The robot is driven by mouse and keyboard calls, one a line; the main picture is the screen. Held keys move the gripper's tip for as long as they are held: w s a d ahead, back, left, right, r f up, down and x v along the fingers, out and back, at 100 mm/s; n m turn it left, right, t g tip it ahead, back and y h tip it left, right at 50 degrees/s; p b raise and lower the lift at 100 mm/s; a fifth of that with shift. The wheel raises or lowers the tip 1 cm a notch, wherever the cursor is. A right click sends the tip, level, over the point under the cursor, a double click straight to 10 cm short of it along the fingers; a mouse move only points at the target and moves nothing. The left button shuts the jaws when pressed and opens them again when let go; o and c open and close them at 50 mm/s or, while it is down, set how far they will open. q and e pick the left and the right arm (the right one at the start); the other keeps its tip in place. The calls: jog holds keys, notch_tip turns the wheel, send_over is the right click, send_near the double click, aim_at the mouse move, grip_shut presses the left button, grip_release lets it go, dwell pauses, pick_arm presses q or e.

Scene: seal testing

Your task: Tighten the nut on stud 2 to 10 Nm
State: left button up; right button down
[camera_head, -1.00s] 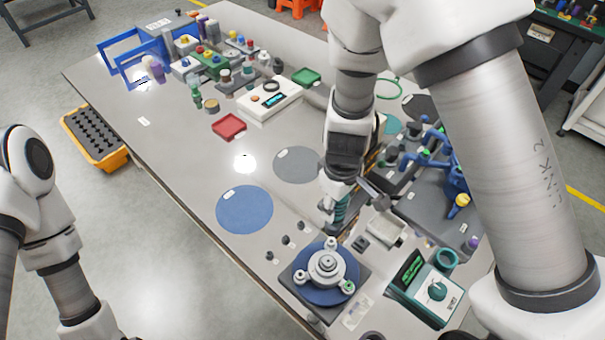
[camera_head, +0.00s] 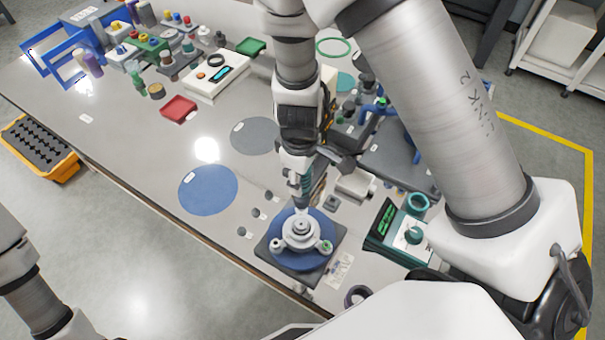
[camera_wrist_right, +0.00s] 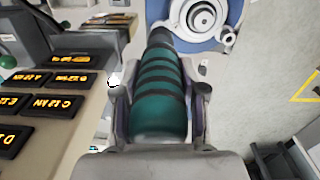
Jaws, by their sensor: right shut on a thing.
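A silver flange (camera_head: 302,228) sits on a round blue disc (camera_head: 318,262) on a dark square base near the table's front edge. Small nut-topped studs show at its left (camera_head: 277,244) and right (camera_head: 326,246); I cannot read which is stud 2. My right gripper (camera_head: 303,172) is shut on a teal, dark-banded tool (camera_wrist_right: 160,100) held pointing down above the flange's far side. In the head view its tip is at the far rim; contact with a nut cannot be told. The flange also shows in the right wrist view (camera_wrist_right: 203,18). My left gripper is out of view.
A teal device with a dial and green display (camera_head: 398,228) stands right of the flange. Small dark pegs (camera_head: 256,213) and a blue round mat (camera_head: 208,190) lie to the left. A red tray (camera_head: 179,109) and several parts are farther back. The table's left middle is clear.

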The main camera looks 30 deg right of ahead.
jog(key=shift+w+d+f, duration=0.1)
jog(key=shift+w, duration=0.15)
jog(key=shift+s+b, duration=0.15)
jog(key=shift+b, duration=0.25)
dwell(0.7)
jog(key=shift+f+b, duration=0.95)
jog(key=shift+b, duration=0.2)
dwell(0.9)
jog(key=shift+f+b, duration=0.35)
jog(key=shift+b, duration=0.75)
dwell(3.5)
